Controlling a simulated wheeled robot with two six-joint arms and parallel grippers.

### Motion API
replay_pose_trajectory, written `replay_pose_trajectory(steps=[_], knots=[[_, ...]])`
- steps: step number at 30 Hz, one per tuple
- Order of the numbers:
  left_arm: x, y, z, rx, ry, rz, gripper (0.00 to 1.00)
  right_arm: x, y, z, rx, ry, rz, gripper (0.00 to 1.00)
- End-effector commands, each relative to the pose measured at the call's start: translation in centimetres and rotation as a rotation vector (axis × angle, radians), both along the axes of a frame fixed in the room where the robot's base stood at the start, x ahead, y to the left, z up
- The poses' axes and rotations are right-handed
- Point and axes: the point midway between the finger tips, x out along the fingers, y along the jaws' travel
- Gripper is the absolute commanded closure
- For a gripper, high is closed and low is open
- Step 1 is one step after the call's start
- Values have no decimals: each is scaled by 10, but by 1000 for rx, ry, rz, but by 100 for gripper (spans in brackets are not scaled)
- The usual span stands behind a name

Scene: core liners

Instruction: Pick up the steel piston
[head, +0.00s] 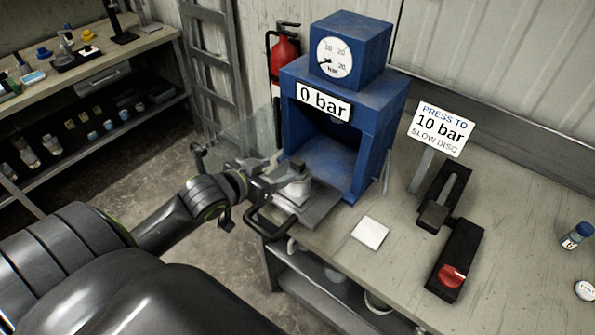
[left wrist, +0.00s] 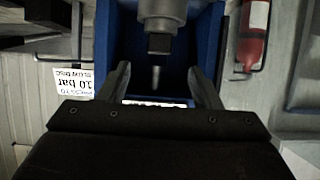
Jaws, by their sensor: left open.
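The steel piston (left wrist: 160,44) looks like the narrower dark grey part and thin stem on a wider grey cylinder (left wrist: 162,10) in the left wrist view, which is upside down. In the head view the pale cylinder (head: 297,190) stands on a metal plate at the front of the blue press (head: 377,130). The piston is hard to make out there behind my gripper. My left gripper (head: 280,170) is open at the top of the cylinder. In the left wrist view its fingers (left wrist: 160,72) are on either side of the stem, with gaps. My right gripper is not in view.
A white square pad (head: 370,232), a black stand (head: 440,203) and a black box with a red knob (head: 452,274) lie right of the press. A sign (head: 441,130) reads "PRESS TO 10 bar". A fire extinguisher (head: 284,50) hangs behind.

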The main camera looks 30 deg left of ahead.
Motion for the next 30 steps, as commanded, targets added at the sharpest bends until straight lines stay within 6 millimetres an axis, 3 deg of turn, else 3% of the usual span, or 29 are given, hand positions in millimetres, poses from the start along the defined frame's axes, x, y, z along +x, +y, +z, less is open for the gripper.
replay_pose_trajectory(steps=[9, 19, 30], knots=[[47, -4, -21, -2, 1, 1, 42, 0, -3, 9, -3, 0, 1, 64], [64, -5, -29, -1, 2, 0, 42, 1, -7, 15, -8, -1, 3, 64], [100, -8, -46, 1, 1, 1, 42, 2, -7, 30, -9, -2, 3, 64]])
